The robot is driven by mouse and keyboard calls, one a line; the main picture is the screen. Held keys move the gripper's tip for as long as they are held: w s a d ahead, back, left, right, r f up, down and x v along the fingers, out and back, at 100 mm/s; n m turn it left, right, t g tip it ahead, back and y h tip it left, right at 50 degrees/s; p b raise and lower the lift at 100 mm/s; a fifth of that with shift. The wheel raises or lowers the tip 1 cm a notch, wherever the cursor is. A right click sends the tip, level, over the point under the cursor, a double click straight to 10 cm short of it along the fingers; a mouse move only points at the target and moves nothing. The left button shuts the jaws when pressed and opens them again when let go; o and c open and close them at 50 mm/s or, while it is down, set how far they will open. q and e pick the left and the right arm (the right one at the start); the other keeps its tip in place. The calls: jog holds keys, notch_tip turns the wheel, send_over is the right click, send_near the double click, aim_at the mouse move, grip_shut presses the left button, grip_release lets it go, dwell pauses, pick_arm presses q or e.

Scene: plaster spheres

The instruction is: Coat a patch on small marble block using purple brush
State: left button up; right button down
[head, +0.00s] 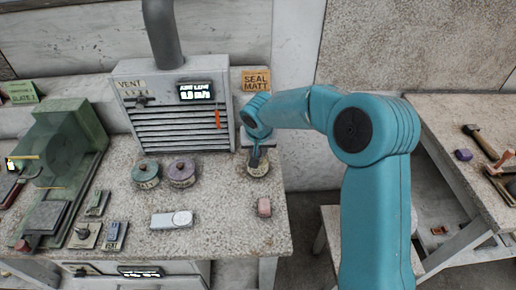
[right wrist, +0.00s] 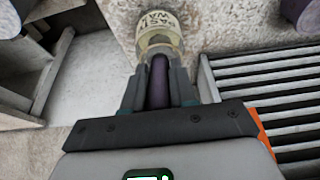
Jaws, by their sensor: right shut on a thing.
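My right gripper (head: 256,158) reaches down over an open jar (head: 258,170) near the bench's right side. In the right wrist view my right gripper (right wrist: 158,90) is shut on the purple brush (right wrist: 158,80), which points at the jar (right wrist: 160,28), labelled with "WAX". The brush's tip is hidden, so I cannot tell whether it is in the jar. My left gripper is not in view.
A vent box (head: 175,140) stands behind the jar. Teal-lidded (head: 146,174) and purple-lidded (head: 182,171) jars stand to its left. A green machine (head: 60,155) fills the left. Bench space around the pinkish block is clear.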

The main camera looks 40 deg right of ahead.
jog(key=shift+s+f+b, duration=0.1)
jog(key=shift+f+b, duration=0.05)
jog(key=shift+b, duration=0.25)
dwell(1.4)
jog(key=shift+r+p, duration=0.5)
jog(key=shift+r, duration=0.3)
notch_tip(320, 180, up, 2)
jog(key=shift+r+p, duration=0.2)
jog(key=shift+p, duration=0.4)
jog(key=shift+r+p, duration=0.85)
jog(key=shift+r, duration=0.75)
